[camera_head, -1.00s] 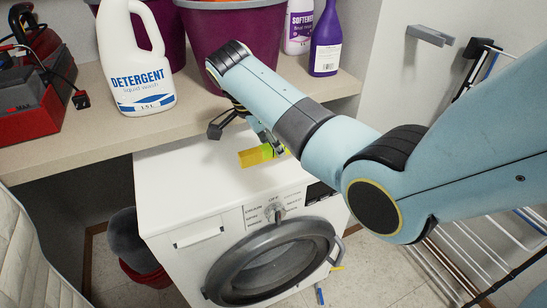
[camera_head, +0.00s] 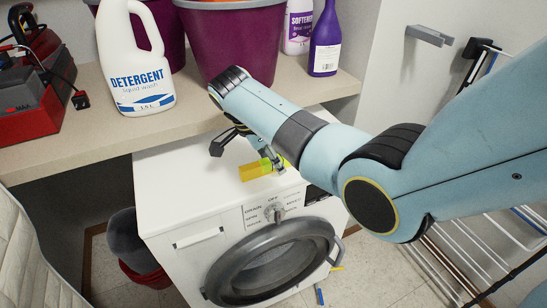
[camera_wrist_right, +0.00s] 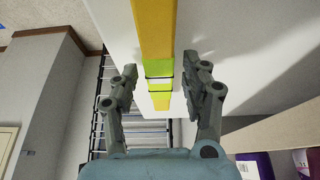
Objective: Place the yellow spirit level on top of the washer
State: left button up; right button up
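The yellow spirit level (camera_head: 257,171) with its green middle lies at the washer's top, near the front edge above the control panel. It appears to rest there. The washer (camera_head: 185,195) is white with a round grey door. My right gripper (camera_head: 248,157) is over the washer top, with one finger behind the level and one near its right end. In the right wrist view the level (camera_wrist_right: 153,30) runs between the two fingers of my right gripper (camera_wrist_right: 160,68), with a gap on each side. My left gripper is not seen.
A shelf (camera_head: 205,117) behind the washer holds a detergent bottle (camera_head: 140,60), a purple bucket (camera_head: 232,40), purple bottles (camera_head: 325,40) and a red toolbox (camera_head: 30,110). A drying rack (camera_head: 450,245) stands at the right. The washer's left top is clear.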

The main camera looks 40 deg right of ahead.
jog(key=v, duration=1.2)
jog(key=shift+a, duration=0.1)
